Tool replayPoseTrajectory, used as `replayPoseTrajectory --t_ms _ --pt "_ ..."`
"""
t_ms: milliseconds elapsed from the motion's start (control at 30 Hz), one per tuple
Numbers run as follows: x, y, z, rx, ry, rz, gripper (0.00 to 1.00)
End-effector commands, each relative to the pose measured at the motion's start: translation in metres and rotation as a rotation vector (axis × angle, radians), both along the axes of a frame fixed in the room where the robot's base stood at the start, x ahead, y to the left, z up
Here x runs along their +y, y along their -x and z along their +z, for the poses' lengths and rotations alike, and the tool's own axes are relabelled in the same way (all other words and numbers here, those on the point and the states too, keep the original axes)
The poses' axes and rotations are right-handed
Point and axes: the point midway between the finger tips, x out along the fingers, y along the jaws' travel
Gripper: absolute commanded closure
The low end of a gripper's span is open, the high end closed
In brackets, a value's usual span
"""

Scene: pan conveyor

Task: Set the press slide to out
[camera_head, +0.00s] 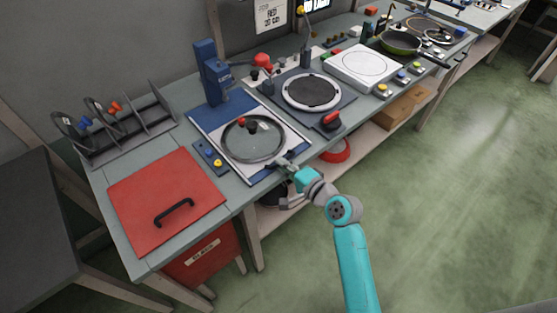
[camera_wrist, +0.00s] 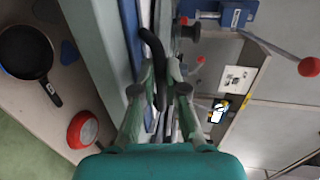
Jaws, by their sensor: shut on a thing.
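The press (camera_head: 208,75) is a blue column at the back of the bench. In front of it the slide (camera_head: 273,172) is a pale plate on a blue base, with a round glass lid or dish (camera_head: 252,146) on it. My gripper (camera_head: 284,166) is at the slide's front right edge. In the wrist view my gripper (camera_wrist: 161,75) is shut on a dark curved handle (camera_wrist: 152,43), which lies between the fingers. The handle's join to the slide is hidden in the head view.
A red lidded box (camera_head: 165,200) stands at left, beside a lid rack (camera_head: 115,125). A small button box (camera_head: 210,155) sits left of the slide. A round dark plate (camera_head: 312,92) is at right. Pans (camera_wrist: 25,52) lie on the shelf below. The floor in front is clear.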

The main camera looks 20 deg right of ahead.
Motion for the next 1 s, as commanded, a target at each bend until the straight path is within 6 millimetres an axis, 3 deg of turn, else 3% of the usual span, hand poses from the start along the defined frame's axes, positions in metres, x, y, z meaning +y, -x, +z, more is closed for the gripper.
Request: replayPoseTrajectory --t_ms 167,200,233,633,767,1000 --pt "-0.001 0.002 -0.003 0.006 0.0 -0.001 1.0" --pt "-0.001 0.002 -0.003 0.006 0.0 -0.001 0.86" --pt "-0.001 0.002 -0.003 0.006 0.0 -0.001 0.79" --pt "-0.002 0.006 0.0 0.003 -0.001 -0.002 0.78" --pt "-0.007 0.022 0.003 0.005 -0.001 -0.003 0.78" --pt "-0.023 0.067 0.012 0.005 -0.002 -0.006 0.78"
